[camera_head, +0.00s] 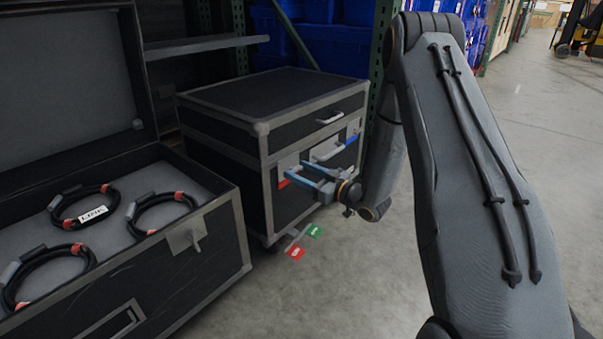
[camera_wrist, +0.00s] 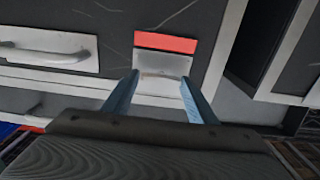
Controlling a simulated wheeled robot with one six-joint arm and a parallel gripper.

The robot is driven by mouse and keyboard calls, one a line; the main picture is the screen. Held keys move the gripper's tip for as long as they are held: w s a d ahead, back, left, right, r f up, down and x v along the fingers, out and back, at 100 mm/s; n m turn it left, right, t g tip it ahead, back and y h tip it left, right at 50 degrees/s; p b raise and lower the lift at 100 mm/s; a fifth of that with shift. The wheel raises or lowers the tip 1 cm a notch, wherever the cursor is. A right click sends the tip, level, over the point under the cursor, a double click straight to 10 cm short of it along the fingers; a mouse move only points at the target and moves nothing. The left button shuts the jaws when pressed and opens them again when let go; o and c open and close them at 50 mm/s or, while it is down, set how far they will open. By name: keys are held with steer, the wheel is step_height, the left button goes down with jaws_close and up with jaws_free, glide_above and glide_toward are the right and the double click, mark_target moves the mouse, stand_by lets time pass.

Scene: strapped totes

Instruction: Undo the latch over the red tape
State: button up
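The black case (camera_head: 265,95) with grey metal edges stands closed against the rack. Red tape (camera_head: 283,184) is on the left of its front, and it also shows in the wrist view (camera_wrist: 166,43). The grey latch (camera_wrist: 160,64) adjoins the tape; the wrist picture appears upside down, with the latch under the tape there. My gripper (camera_head: 297,170) is at this latch, its blue fingers apart. In the wrist view the fingertips (camera_wrist: 160,77) are on either side of the latch's pale end; whether they touch it I cannot tell. Blue tape (camera_head: 351,140) marks the front's right side.
A carry handle (camera_wrist: 45,48) sits beside the latch on the front. An open case (camera_head: 130,285) with coiled cables stands at the left. A red tag (camera_head: 295,253) and a green tag (camera_head: 315,231) show low by the case.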

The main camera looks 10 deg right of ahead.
steer(key=c, duration=0.6)
steer(key=shift+c, duration=0.2)
steer(key=shift+n, duration=0.3)
steer(key=n+p, duration=0.2)
steer(key=shift+n+p, duration=0.3)
steer(key=n+p, duration=0.3)
steer(key=n, duration=0.1)
steer(key=shift+s+n, duration=0.1)
steer(key=shift+n, duration=0.2)
steer(key=n+p, duration=0.3)
steer(key=n, duration=0.2)
steer(key=n+p, duration=0.2)
steer(key=n, duration=0.3)
steer(key=shift+f, duration=0.2)
